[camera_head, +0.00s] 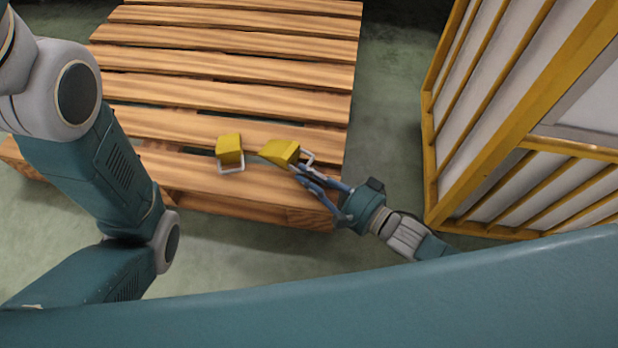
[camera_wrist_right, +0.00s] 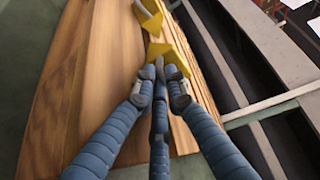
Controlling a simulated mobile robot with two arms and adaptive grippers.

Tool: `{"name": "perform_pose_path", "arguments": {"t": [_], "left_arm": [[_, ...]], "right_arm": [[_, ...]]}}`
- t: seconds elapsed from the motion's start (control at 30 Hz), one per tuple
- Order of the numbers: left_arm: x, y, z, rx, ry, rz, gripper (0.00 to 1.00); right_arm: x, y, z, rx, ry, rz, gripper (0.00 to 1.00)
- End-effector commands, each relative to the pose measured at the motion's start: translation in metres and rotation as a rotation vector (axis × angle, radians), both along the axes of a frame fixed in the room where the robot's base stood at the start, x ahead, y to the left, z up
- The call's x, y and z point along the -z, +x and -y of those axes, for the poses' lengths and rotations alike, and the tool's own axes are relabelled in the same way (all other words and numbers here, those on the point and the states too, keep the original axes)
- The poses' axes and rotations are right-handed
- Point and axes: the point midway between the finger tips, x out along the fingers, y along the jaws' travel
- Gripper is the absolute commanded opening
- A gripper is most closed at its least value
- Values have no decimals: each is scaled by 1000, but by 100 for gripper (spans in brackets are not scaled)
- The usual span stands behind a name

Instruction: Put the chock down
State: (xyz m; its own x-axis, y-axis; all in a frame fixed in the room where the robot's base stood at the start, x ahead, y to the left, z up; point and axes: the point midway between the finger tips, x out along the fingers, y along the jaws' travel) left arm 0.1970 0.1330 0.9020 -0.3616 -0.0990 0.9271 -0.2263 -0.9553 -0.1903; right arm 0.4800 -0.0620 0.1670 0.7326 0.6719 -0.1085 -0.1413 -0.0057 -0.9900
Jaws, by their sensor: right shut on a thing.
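My right gripper (camera_head: 297,169) is shut on a yellow chock (camera_head: 280,152) with a pale handle, at the front right part of the wooden pallet (camera_head: 235,183). The head view does not clearly show whether this chock rests on the planks or hangs just above them. In the right wrist view my right gripper's fingers (camera_wrist_right: 160,76) close together at the held chock (camera_wrist_right: 172,56), covering part of it. A second yellow chock (camera_head: 229,149) with a pale handle sits on the pallet just left of the held one; it also shows in the right wrist view (camera_wrist_right: 147,18). My left gripper is out of view.
A yellow-framed structure with pale panels (camera_head: 478,110) stands to the right of the pallet, with a strip of floor (camera_head: 388,110) between them. The pallet planks behind the chocks are clear. My left arm reaches in over the pallet's left side.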

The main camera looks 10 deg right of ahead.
Motion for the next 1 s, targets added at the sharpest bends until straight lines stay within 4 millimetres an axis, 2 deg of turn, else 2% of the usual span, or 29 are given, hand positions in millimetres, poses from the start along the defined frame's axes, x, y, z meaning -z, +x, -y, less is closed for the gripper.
{"name": "perform_pose_path", "arguments": {"t": [0.27, 0.3, 0.4, 0.73, 0.87, 1.0], "left_arm": [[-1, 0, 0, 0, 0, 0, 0], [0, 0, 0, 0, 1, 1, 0], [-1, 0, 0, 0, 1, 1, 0], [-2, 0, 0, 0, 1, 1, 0], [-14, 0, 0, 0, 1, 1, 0], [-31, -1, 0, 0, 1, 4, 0]], "right_arm": [[-1, 1, 0, 0, 1, 3, 0], [1, 0, 0, 1, -1, -1, 14], [1, 0, 0, 1, -1, 1, 31], [-3, 0, 0, 0, -1, 1, 31], [-5, -12, 11, 0, -4, -4, 31], [-10, -34, 31, 0, -5, -5, 31]]}}
